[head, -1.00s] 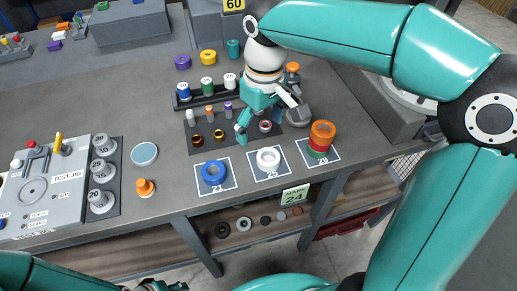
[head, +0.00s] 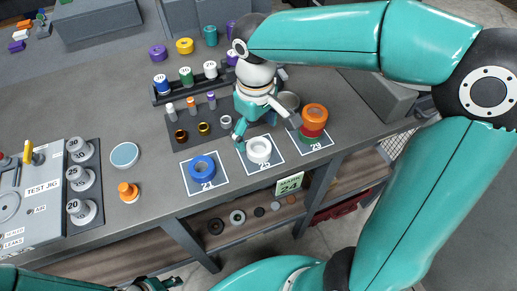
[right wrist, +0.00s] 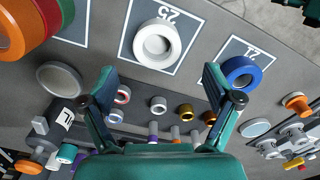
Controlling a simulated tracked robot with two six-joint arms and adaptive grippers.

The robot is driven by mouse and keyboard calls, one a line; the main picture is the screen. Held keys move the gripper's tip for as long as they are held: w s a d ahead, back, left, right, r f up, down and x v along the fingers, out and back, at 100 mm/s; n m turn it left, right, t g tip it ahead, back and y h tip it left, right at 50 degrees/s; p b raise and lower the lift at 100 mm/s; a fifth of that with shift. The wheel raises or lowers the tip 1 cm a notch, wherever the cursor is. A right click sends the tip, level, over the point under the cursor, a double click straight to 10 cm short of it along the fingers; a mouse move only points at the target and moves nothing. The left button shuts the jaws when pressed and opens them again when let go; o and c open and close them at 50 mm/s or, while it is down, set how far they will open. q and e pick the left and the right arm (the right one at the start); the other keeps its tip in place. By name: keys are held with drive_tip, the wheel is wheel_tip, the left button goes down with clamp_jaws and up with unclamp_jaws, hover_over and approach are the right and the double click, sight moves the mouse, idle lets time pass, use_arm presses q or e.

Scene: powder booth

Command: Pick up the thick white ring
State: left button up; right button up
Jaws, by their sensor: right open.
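The thick white ring (head: 259,150) lies flat on a white-bordered square mat on the bench, between the blue ring and the orange-red-green stack. In the right wrist view the white ring (right wrist: 157,45) sits just beyond and between my fingertips, with its hole facing the camera. My right gripper (head: 262,121) is open and empty, above and slightly behind the ring, apart from it. Its two fingers (right wrist: 160,80) are spread wide in the wrist view. Only part of my left gripper (head: 158,284) shows at the bottom edge of the head view.
A blue ring (head: 202,168) lies left of the white ring. An orange-topped ring stack (head: 313,118) stands close on its right. Behind is a dark rack (head: 183,146) with small rings and pegs. A test jig (head: 35,190) stands at the left. The bench's front edge is near.

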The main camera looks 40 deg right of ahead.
sight(259, 151)
drive_tip(key=shift+s+d+f, duration=0.1)
drive_tip(key=shift+f, duration=1.25)
drive_tip(key=shift+s+d+f, duration=0.1)
drive_tip(key=shift+f, duration=1.2)
drive_tip(key=c, duration=1.5)
